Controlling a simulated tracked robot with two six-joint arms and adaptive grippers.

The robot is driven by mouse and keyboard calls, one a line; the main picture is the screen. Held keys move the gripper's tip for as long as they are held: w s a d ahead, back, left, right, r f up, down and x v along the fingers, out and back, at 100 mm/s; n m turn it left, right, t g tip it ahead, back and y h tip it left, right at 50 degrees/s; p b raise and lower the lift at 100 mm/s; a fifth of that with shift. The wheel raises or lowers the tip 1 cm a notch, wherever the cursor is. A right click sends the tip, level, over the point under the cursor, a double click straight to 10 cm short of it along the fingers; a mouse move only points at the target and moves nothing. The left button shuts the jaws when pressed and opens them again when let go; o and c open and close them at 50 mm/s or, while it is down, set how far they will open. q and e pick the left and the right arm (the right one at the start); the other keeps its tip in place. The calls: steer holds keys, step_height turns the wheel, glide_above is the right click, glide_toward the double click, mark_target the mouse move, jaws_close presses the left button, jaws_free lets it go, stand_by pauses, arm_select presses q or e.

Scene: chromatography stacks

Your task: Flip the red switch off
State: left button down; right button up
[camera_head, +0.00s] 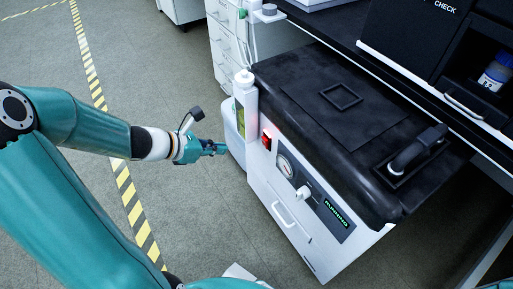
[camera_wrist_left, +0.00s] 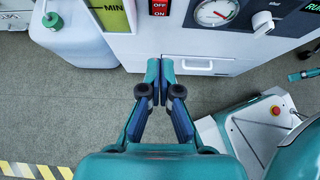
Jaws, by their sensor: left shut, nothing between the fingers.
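The red switch (camera_head: 266,140) is on the white front of a pump cabinet, left of a round gauge, and looks lit. In the left wrist view the red switch (camera_wrist_left: 160,7) is cut by the top edge, with OFF above ON on its label. My left gripper (camera_head: 220,148) is shut and empty in front of the cabinet, left of the switch and apart from it. In the left wrist view its fingertips (camera_wrist_left: 160,66) are together, below the switch. A teal tip that may be my right gripper (camera_wrist_left: 305,74) shows at the right edge, its fingers unclear.
The gauge (camera_head: 285,168), a white knob (camera_head: 304,192) and a green RUNNING display (camera_head: 336,213) sit right of the switch. A white jug (camera_head: 234,133) stands left of the cabinet. The black bench (camera_head: 330,30) is behind. The floor at left is clear.

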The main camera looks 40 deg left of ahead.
arm_select(q)
steer(key=b, duration=0.5)
glide_toward(264, 144)
step_height(264, 144, down, 4)
steer(key=w+d, duration=0.1)
steer(key=w, duration=0.2)
steer(key=shift+w+d+r, duration=0.3)
steer(key=shift+w+d, duration=0.15)
steer(key=shift+w, duration=0.15)
